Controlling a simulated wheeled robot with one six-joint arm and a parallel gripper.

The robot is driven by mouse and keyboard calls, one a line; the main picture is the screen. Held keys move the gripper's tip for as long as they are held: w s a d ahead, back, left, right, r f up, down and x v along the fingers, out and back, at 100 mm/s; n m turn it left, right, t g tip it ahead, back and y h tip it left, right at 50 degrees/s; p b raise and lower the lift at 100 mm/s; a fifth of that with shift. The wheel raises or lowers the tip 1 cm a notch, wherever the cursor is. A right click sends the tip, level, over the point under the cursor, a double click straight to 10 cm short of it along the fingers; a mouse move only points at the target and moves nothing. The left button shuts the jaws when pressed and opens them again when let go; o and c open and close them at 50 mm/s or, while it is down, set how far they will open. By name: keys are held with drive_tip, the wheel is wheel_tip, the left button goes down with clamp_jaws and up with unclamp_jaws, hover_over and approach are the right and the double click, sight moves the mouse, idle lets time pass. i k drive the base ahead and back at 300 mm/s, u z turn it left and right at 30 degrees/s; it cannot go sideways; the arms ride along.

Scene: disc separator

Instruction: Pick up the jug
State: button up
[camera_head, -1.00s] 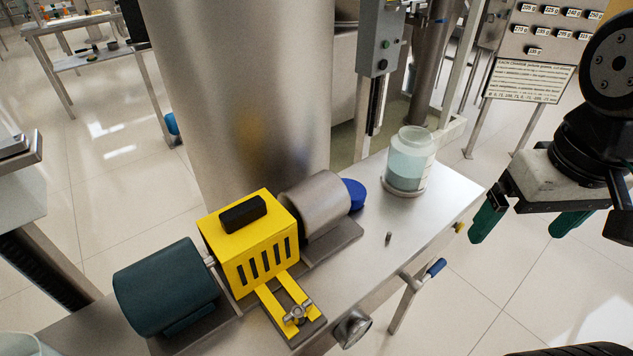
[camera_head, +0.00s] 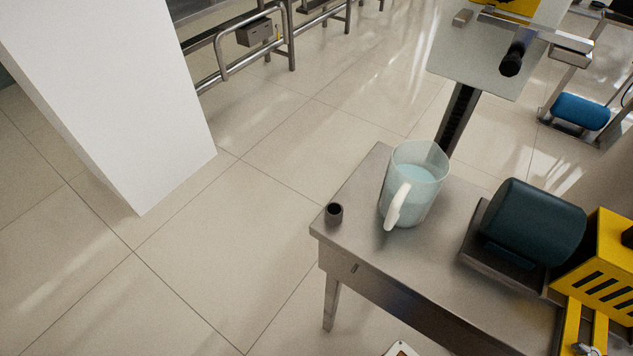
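The jug (camera_head: 424,190) is a translucent pale vessel with a whitish handle and a spout. It stands upright near the left end of the steel table (camera_head: 385,262), with pale bluish liquid visible inside. Its handle (camera_head: 397,207) faces the front left, toward the camera. My gripper is outside the current view, so its distance from the jug and its state cannot be seen.
A dark green motor (camera_head: 532,222) and a yellow guard (camera_head: 606,258) stand to the jug's right. A white pillar (camera_head: 105,95) is at the left. The tiled floor (camera_head: 210,270) left of the table is clear.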

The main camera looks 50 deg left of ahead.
sight(417, 171)
drive_tip(key=u, duration=0.45)
drive_tip(key=k, duration=1.5)
drive_tip(key=u, duration=0.6)
drive_tip(key=i, duration=0.9)
drive_tip(key=z, duration=0.1)
